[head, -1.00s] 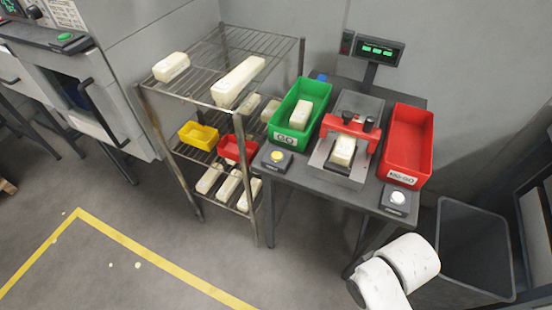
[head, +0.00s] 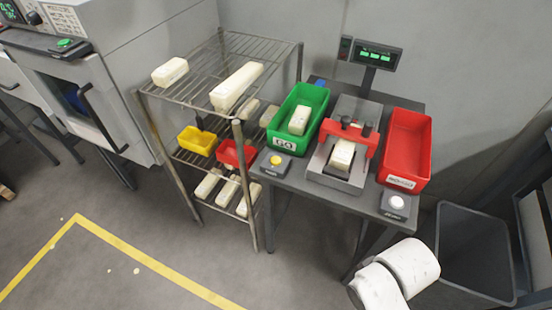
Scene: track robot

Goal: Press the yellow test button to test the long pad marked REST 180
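The yellow test button (head: 277,161) sits on a small dark box at the front left corner of the grey test table (head: 300,184). A test fixture (head: 349,133) with a red clamp bar stands on the table, and a cream pad (head: 341,156) lies in it under the bar. A longer cream pad (head: 237,86) lies on the rack's top shelf. The marking REST 180 cannot be read on any pad. A white part of my arm shows at the bottom right, well away from the button; my gripper is not in view.
A green GO bin (head: 285,122) holding a pad and a red NO-GO bin (head: 407,145) flank the fixture. A white button (head: 396,202) is at the front right. A wire rack (head: 245,132) stands left, a grey bin (head: 474,252) right. The floor in front is open.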

